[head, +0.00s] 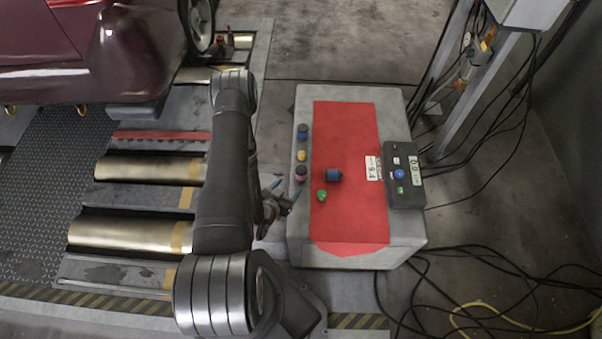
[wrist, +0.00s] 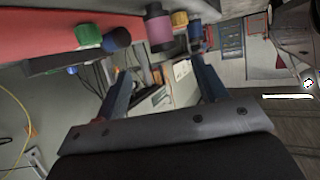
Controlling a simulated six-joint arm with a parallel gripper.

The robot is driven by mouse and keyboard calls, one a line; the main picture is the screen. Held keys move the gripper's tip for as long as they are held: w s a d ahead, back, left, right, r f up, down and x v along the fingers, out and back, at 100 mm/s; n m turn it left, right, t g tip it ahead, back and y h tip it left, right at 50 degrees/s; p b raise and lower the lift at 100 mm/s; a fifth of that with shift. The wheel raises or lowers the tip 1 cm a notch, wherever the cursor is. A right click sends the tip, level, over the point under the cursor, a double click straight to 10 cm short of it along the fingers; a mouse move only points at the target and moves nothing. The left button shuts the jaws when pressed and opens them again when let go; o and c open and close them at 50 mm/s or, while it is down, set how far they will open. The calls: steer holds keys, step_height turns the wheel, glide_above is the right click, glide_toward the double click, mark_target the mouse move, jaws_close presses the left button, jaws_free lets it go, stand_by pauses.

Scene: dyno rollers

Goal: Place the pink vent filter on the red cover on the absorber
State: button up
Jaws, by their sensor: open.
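The pink vent filter (head: 301,174) stands on the bare grey left strip of the absorber (head: 304,101), beside the red cover (head: 345,130). In the wrist view the pink filter (wrist: 159,31) has a dark cap and is beyond the fingertips, between their lines. My gripper (head: 285,190) is open and empty, just left of the absorber and close to the pink filter. Its two blue fingers (wrist: 163,82) show apart in the wrist view. The red cover also fills the upper left of the wrist view (wrist: 40,32).
A yellow filter (head: 301,156) and a blue filter (head: 303,132) stand behind the pink one on the grey strip. Another blue filter (head: 334,175) and a green one (head: 322,196) are on the red cover. A control box (head: 403,178) sits at right. The cover's far half is clear.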

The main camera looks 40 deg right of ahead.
mark_target(300, 170)
steer(key=x, duration=1.3)
steer(key=shift+w+d+r, duration=0.1)
steer(key=shift+w, duration=0.1)
steer(key=c, duration=1.1)
steer(key=shift+r, duration=0.1)
steer(key=shift+r, duration=0.45)
step_height(300, 170, up, 3)
steer(key=shift+r, duration=0.15)
steer(key=s+r, duration=0.2)
steer(key=s, duration=0.2)
steer(key=s+r, duration=0.2)
steer(key=s, duration=0.1)
steer(key=s+r, duration=0.2)
steer(key=s, duration=0.2)
steer(key=shift+s+d+r, duration=0.3)
steer(key=shift+d+r, duration=0.05)
steer(key=shift+d, duration=0.05)
